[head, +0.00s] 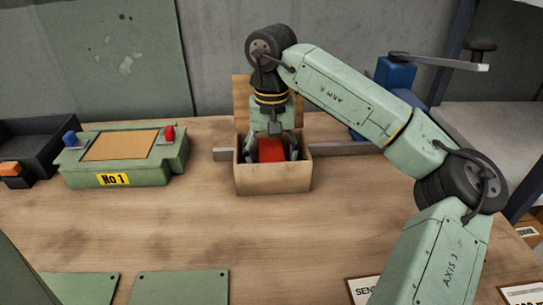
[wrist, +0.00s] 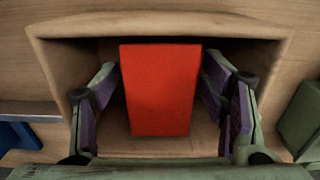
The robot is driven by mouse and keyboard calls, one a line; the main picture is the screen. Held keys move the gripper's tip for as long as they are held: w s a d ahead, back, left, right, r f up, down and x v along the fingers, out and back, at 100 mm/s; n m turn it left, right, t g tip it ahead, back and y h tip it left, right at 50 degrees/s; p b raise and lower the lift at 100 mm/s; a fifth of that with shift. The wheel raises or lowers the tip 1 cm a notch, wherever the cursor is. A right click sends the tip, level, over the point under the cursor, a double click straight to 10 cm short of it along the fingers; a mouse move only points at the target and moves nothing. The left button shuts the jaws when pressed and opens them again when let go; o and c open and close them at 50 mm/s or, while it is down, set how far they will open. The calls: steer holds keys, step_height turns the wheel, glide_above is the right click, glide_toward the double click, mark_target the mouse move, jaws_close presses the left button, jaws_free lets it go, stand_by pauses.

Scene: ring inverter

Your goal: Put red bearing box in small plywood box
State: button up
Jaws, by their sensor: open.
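The red bearing box (head: 271,150) is inside the small plywood box (head: 273,180), whose lid stands open at the back. In the wrist view the red bearing box (wrist: 160,90) lies between the fingers of my gripper (wrist: 165,110), inside the walls of the plywood box (wrist: 60,50). My gripper (head: 271,152) reaches down into the plywood box from above. Its fingers are open, one on each side of the red box, with narrow gaps showing. The underside of the red box is hidden.
A green fixture labelled No 1 (head: 125,160) with a tan top stands to the left. A black bin (head: 40,140) is at the far left. A grey metal bar (head: 345,149) runs behind the plywood box. Green plates (head: 180,287) lie at the front; the table between is clear.

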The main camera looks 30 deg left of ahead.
mark_target(272, 153)
step_height(272, 153, up, 12)
steer(key=shift+r, duration=0.15)
stand_by(0.5)
steer(key=shift+w, duration=0.1)
stand_by(1.0)
